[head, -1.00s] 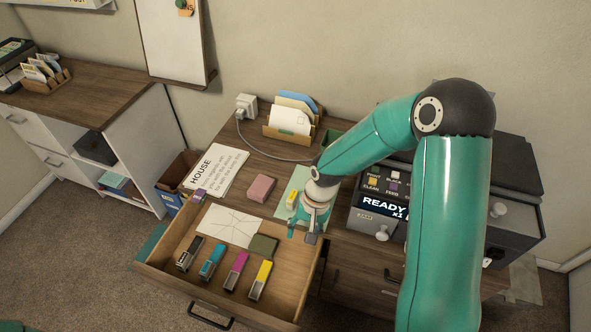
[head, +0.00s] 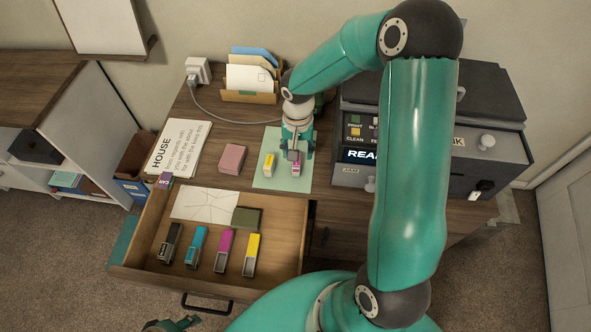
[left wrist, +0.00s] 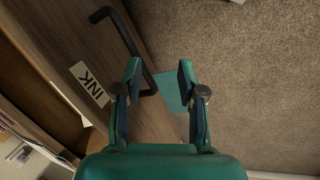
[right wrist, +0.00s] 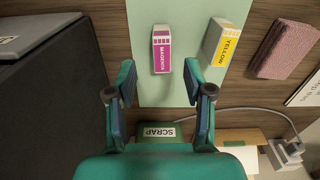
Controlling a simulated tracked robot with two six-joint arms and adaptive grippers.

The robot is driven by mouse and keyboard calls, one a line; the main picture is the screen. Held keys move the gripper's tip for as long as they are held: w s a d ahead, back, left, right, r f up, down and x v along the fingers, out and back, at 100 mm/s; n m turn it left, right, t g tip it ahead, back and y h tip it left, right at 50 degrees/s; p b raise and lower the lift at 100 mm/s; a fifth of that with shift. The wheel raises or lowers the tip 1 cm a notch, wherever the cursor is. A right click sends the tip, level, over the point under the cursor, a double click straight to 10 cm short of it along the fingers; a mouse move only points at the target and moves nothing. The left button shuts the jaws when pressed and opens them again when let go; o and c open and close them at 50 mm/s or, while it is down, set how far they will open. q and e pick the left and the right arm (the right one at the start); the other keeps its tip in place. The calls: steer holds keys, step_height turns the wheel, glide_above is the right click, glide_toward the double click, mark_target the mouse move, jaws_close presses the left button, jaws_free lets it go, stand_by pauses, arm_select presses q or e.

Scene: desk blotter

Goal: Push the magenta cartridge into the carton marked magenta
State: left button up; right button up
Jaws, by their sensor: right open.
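A narrow block labelled MAGENTA (right wrist: 161,50) lies on the pale green blotter (head: 268,184). It has a magenta label with a whitish end; I cannot tell whether it is carton or cartridge. My right gripper (head: 296,156) is above it in the head view, partly covering it. In the right wrist view the block is beyond the open, empty fingers (right wrist: 160,82). A second magenta piece (head: 225,240) with a grey end lies in the open drawer. My left gripper (left wrist: 158,75) is open and empty by the drawer's front; the head view shows only part of it.
A block labelled YELLOW (right wrist: 229,42) lies beside the magenta one. The drawer (head: 281,259) also holds black (head: 169,243), cyan (head: 196,246) and yellow (head: 252,254) pieces. A printer-like machine (head: 352,175) stands right of the blotter. A pink pad (head: 232,158) lies left.

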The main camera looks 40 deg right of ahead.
mark_target(297, 165)
steer(key=shift+w+f+b, duration=0.2)
steer(key=shift+f+b, duration=1)
steer(key=shift+f, duration=1.8)
steer(key=shift+r, duration=0.1)
steer(key=shift+c, duration=0.2)
jaws_close()
